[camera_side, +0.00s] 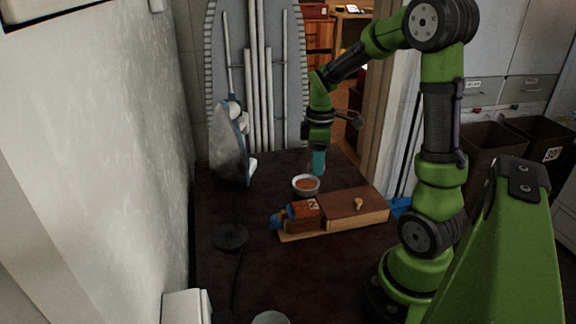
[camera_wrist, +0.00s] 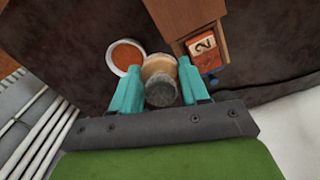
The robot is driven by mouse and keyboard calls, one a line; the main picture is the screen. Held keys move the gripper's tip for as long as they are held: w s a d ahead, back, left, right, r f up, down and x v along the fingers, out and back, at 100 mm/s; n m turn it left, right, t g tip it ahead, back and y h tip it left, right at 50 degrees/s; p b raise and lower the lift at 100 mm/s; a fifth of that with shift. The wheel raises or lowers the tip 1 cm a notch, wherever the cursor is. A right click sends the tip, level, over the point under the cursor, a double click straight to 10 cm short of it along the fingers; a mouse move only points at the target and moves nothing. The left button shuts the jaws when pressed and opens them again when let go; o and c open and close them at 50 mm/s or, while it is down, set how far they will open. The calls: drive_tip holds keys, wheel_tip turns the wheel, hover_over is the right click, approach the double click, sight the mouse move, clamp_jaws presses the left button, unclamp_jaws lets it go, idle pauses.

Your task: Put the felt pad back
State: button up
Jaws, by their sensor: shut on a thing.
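My gripper (camera_side: 318,163) is above the dark table, just behind the small bowl (camera_side: 306,184). In the wrist view its teal fingers (camera_wrist: 160,92) are shut on a tan, rounded piece with a grey, rough-looking end (camera_wrist: 161,92). I cannot tell for sure whether this is the felt pad; the fingers hide it in the side view. The bowl is white with an orange-brown filling, and it shows beside the held piece in the wrist view (camera_wrist: 126,56). A wooden box (camera_side: 345,212) with a small knob on top stands in front of the bowl.
A block marked 2 (camera_side: 312,205) sits at the box's left end, with blue pieces (camera_side: 277,221) beside it. A dark disc (camera_side: 231,236) lies at the left. A grey and white upright thing (camera_side: 232,150) stands by the wall. The table's front is mostly clear.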

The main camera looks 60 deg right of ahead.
drive_tip(key=m, duration=0.2)
hover_over(351, 183)
wheel_tip(351, 183, down, 3)
drive_tip(key=shift+n, duration=0.5)
wheel_tip(351, 183, down, 9)
drive_tip(key=shift+f, duration=0.15)
drive_tip(key=shift+a, duration=0.1)
drive_tip(key=o, duration=0.9)
drive_tip(key=shift+f, duration=0.15)
drive_tip(key=shift+o, duration=0.2)
